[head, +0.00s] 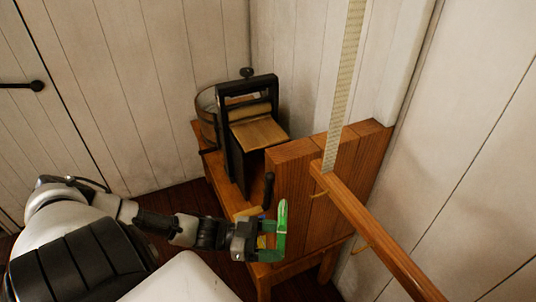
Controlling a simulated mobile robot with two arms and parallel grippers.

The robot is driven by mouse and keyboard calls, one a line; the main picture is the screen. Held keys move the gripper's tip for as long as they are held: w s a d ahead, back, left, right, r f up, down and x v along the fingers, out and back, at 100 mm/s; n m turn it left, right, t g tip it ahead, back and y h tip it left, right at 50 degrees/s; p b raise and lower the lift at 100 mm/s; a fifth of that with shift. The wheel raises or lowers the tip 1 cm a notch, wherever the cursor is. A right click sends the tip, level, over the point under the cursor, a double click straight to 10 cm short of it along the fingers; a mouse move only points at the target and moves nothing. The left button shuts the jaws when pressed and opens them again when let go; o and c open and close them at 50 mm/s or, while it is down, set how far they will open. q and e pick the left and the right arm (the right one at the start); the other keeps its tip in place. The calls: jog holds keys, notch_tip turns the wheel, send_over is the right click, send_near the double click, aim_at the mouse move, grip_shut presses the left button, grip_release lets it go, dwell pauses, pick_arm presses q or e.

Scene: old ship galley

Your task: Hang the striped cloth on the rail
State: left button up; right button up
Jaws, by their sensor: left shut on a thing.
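My left gripper (272,232), with green fingers, is low in the middle of the head view, in front of the wooden panel. It is shut on what appears to be the striped cloth. Only small yellow and purplish patches (262,241) show at the fingers, and the rest is hidden behind the gripper. The wooden rail (375,230) runs from the panel toward the lower right, to the right of the gripper and apart from it. Nothing hangs over its visible part. My right gripper is not in view.
A wringer (245,135) with a black frame and a wooden board stands on a wooden bench (222,178) behind the gripper. The upright wooden panel (300,195) is close behind the fingers. A pale patterned strip (345,80) rises from the rail's far end. A plank wall stands at right.

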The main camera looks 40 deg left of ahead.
pick_arm(q)
jog(key=w+b, duration=0.1)
jog(key=w+d+b, duration=0.1)
jog(key=w+b, duration=0.1)
jog(key=w, duration=0.1)
jog(key=shift+d+f, duration=0.15)
jog(key=shift+d, duration=0.2)
jog(key=shift+w, duration=0.2)
jog(key=shift+w+d, duration=0.15)
jog(key=shift+w, duration=0.2)
jog(key=shift+w+d+f+b, duration=0.1)
jog(key=shift+w+b, duration=0.05)
jog(key=shift+b, duration=0.15)
dwell(0.8)
jog(key=shift+w+d+b, duration=0.25)
jog(key=shift+w+b, duration=0.05)
jog(key=shift+w, duration=0.3)
jog(key=shift+w+d+f, duration=0.1)
jog(key=shift+w+f, duration=0.15)
jog(key=shift+f, duration=0.25)
dwell(0.8)
